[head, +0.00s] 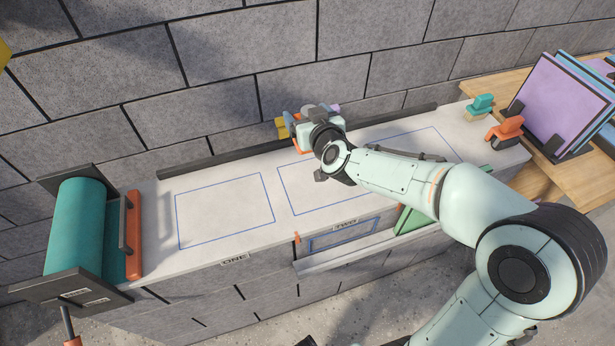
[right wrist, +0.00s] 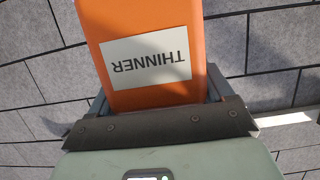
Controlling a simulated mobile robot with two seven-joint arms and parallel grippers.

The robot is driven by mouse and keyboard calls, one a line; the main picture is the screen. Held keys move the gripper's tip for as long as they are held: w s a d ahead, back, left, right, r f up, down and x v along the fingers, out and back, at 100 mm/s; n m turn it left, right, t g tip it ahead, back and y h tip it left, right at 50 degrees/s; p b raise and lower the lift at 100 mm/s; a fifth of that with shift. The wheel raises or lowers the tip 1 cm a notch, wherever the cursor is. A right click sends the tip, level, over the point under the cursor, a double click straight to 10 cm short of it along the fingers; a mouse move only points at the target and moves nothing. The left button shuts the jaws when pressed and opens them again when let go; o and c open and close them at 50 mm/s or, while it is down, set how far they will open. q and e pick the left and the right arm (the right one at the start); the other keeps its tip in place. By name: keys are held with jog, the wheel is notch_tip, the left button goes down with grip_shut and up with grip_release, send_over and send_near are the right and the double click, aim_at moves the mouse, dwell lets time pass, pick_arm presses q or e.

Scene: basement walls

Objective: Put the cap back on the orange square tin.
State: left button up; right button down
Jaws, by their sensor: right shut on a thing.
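The orange square tin (right wrist: 148,25) fills the upper middle of the right wrist view, with a white label reading THINNER upside down. My right gripper (right wrist: 156,92) is shut on the tin, its jaws on either side. In the head view my right gripper (head: 315,130) is over the back of the white counter, by the wall, and its hand and arm hide most of the tin. Small orange and yellow parts show beside it, too small to tell apart. I cannot make out the cap. My left gripper does not show.
The white counter (head: 160,255) has blue outlined areas and a dark rail (head: 215,155) at the back. Teal (head: 480,104) and orange (head: 508,127) stamp-like things and a purple panel (head: 562,97) are at right. Area ONE is clear.

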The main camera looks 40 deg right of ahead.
notch_tip(320, 180, down, 13)
jog(key=b, duration=0.4)
jog(key=shift+f, duration=0.2)
jog(key=shift+f+b, duration=0.45)
jog(key=shift+f, duration=1.65)
jog(key=shift+f, duration=0.15)
jog(key=shift+c, duration=0.9)
grip_release()
jog(key=shift+f, duration=0.1)
jog(key=shift+o, duration=0.9)
jog(key=shift+s, duration=0.1)
